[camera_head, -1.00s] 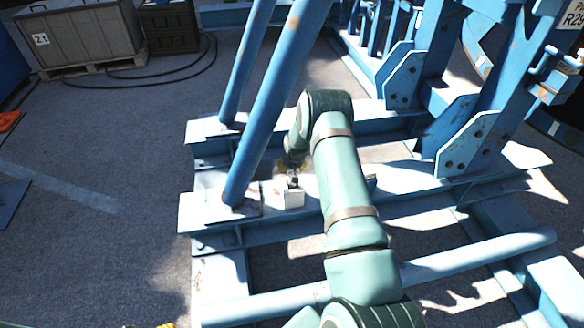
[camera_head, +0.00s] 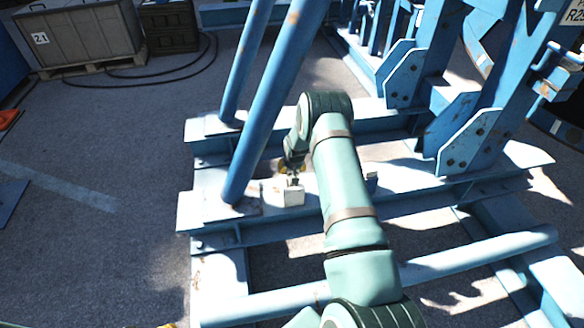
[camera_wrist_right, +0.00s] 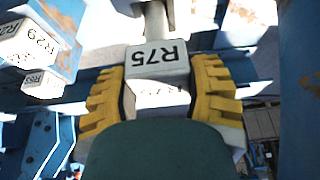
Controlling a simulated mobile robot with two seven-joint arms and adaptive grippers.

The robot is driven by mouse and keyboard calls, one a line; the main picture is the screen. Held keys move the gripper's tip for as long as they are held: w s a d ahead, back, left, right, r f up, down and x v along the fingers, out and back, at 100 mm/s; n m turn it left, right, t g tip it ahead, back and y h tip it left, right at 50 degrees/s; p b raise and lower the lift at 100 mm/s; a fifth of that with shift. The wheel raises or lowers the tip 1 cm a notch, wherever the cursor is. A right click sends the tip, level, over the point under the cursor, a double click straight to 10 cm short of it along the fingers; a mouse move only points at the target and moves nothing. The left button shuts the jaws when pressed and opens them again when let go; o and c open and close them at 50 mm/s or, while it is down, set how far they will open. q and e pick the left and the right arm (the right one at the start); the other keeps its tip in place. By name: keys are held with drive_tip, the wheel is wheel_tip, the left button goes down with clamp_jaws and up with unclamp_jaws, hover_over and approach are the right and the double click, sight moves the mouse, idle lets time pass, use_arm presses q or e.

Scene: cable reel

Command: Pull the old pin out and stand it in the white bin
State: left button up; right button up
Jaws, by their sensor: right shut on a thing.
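In the right wrist view, my right gripper (camera_wrist_right: 160,95) is shut on the old pin (camera_wrist_right: 157,60), its yellow pads on both sides of the pale head marked R75. The grey shaft runs from the head to the top of the picture; its far end is out of view. A yellow sliver (camera_head: 167,325) at the bottom edge may be my left gripper.
A blue steel frame (camera_head: 215,235) with sloping tubes (camera_head: 265,110) stands around my right arm; one tube is close left of the gripper. Upright plates (camera_head: 470,140) stand at right. A grey crate (camera_head: 85,35) is at the far left. The floor at left is mostly clear.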

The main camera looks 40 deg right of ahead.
drive_tip(key=shift+f, duration=0.65)
drive_tip(key=shift+f, duration=1.5)
drive_tip(key=shift+f, duration=0.35)
drive_tip(key=shift+f, duration=0.4)
drive_tip(key=o, duration=1.4)
drive_tip(key=shift+c, duration=0.2)
